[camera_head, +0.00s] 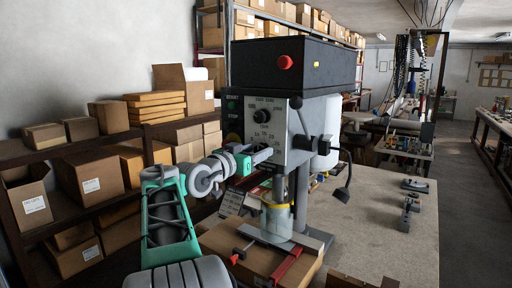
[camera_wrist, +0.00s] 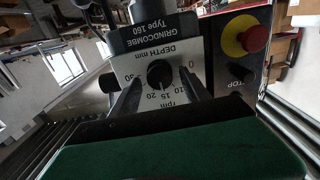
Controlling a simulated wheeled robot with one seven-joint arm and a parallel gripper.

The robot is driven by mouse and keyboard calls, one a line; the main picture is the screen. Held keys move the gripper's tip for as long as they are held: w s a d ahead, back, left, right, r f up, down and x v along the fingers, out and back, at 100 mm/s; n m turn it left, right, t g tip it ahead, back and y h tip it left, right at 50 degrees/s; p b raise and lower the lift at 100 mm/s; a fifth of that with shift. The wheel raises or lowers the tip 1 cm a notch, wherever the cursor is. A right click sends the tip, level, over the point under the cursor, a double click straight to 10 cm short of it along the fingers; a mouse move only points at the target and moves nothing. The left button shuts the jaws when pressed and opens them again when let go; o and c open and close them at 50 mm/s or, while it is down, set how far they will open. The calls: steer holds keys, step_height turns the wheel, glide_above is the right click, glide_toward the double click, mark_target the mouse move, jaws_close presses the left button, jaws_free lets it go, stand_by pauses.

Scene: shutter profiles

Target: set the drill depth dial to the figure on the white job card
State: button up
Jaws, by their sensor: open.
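The depth dial is a black round knob (camera_wrist: 160,73) on a pale plate marked "DEPTH mm", upside down in the wrist view. Figures including 0, 10, 15 and 20 ring it. Where its pointer stands is too small to tell. In the head view the dial (camera_head: 262,116) is on the front of the drill head (camera_head: 290,120). My gripper (camera_wrist: 161,84) is open, its two dark fingers reaching towards the knob, one on each side; contact cannot be told. In the head view my gripper (camera_head: 264,155) is just below the dial. I cannot make out the white job card for certain.
A red stop button (camera_wrist: 257,39) on yellow sits beside the dial plate. The drill's column and a bent black lamp (camera_head: 343,185) stand right of my gripper. A red-handled clamp (camera_head: 287,266) lies below. Shelves of cardboard boxes (camera_head: 85,185) fill the left. The bench (camera_head: 385,235) has free room at right.

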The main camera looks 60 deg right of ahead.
steer(key=shift+d, duration=0.2)
steer(key=shift+c, duration=0.4)
jaws_close()
